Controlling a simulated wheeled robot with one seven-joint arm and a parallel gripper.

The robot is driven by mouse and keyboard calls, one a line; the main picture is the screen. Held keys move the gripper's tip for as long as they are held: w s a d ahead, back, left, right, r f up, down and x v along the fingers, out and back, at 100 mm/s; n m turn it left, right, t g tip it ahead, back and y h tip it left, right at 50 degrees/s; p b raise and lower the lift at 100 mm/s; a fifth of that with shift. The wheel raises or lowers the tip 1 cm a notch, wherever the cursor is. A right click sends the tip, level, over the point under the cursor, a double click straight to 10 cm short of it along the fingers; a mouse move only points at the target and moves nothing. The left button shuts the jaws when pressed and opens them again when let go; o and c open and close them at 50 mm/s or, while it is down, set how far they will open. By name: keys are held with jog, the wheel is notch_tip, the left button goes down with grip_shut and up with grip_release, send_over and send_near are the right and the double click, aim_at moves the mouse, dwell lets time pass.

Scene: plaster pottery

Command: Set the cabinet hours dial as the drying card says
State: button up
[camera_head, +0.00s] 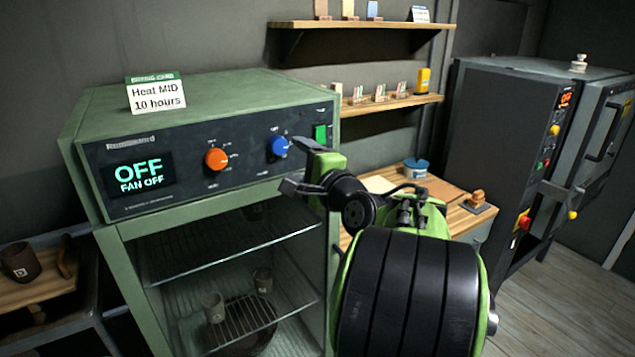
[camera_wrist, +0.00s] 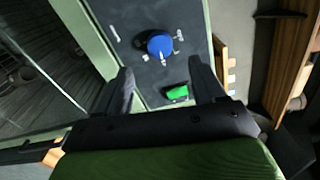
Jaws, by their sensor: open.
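The green drying cabinet (camera_head: 240,92) stands at the left, with a dark control panel. Its display (camera_head: 139,175) reads OFF and FAN OFF. The drying card (camera_head: 155,93) on top reads "Heat MID, 10 hours". The panel has an orange dial (camera_head: 216,159), a blue dial (camera_head: 279,146) and a green switch (camera_head: 320,132). The dial labels are too small to read. My gripper (camera_head: 296,165) is open and empty, just in front of the blue dial. In the wrist view, the blue dial (camera_wrist: 160,44) lies beyond the open fingers (camera_wrist: 158,80), apart from them, with the green switch (camera_wrist: 177,93) between them.
Cups (camera_head: 214,307) stand on a rack behind the cabinet's glass front. Wall shelves (camera_head: 362,25) and a wooden bench (camera_head: 440,190) lie behind my arm. A dark kiln (camera_head: 500,130) stands at the right. A brown mug (camera_head: 20,262) sits at the far left.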

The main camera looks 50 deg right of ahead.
jog(key=b+v, duration=0.1)
jog(key=v, duration=0.7)
jog(key=shift+s, duration=0.2)
jog(key=shift+a, duration=0.1)
